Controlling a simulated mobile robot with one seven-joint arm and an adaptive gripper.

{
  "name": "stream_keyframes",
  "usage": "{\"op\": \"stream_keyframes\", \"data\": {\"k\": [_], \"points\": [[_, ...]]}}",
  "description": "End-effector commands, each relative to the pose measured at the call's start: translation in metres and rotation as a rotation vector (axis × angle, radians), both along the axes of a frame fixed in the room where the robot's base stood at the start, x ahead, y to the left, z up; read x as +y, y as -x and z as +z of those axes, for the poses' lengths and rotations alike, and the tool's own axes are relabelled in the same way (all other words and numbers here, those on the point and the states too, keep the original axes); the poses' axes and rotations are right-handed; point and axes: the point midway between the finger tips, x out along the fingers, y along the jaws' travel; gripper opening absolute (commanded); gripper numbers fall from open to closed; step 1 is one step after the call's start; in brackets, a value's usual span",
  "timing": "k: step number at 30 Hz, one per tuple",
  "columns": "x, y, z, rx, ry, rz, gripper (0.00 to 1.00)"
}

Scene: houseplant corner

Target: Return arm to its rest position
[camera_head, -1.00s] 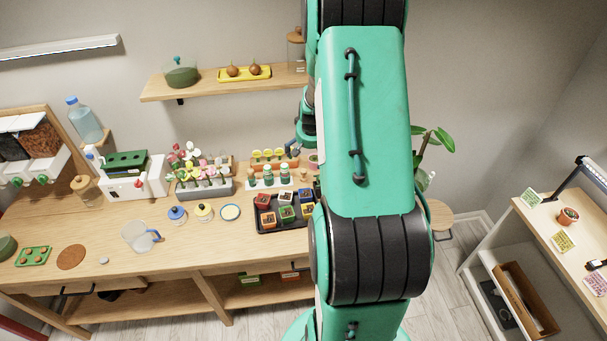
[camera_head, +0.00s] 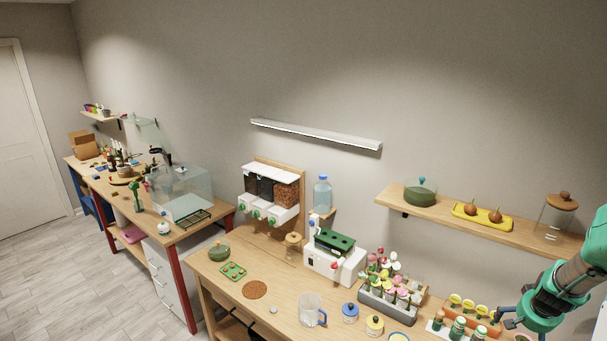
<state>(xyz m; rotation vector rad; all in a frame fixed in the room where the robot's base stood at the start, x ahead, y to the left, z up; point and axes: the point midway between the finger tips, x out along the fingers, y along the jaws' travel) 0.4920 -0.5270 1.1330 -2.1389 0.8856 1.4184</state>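My arm shows only at the lower right edge, a green and grey link (camera_head: 560,292) in front of the wall. Its end reaches down to the left, where my gripper (camera_head: 503,316) shows as small dark parts beside the rack of small bottles. The fingers are too small and partly hidden to tell whether they are open or shut. I see nothing hanging from the gripper.
The wooden bench (camera_head: 235,295) holds a clear jug (camera_head: 312,311), a flower rack (camera_head: 390,292), a white dispenser machine (camera_head: 335,262) and small bottles (camera_head: 457,328). A wall shelf (camera_head: 440,215) hangs behind. A glass tank (camera_head: 182,193) stands on the table at left.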

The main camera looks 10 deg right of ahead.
Motion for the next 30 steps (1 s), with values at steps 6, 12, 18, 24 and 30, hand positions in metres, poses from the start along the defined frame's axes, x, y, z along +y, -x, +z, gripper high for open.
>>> {"op": "stream_keyframes", "data": {"k": [6,12,18,24,30], "points": [[0.027,-0.014,0.020,-0.007,0.004,0.040,1.00],[0.085,-0.035,0.058,-0.017,0.009,0.117,1.00],[0.164,-0.046,0.100,-0.029,0.014,0.216,1.00],[0.243,-0.040,0.135,-0.038,0.017,0.315,1.00],[0.317,-0.020,0.161,-0.048,0.021,0.410,1.00]]}}
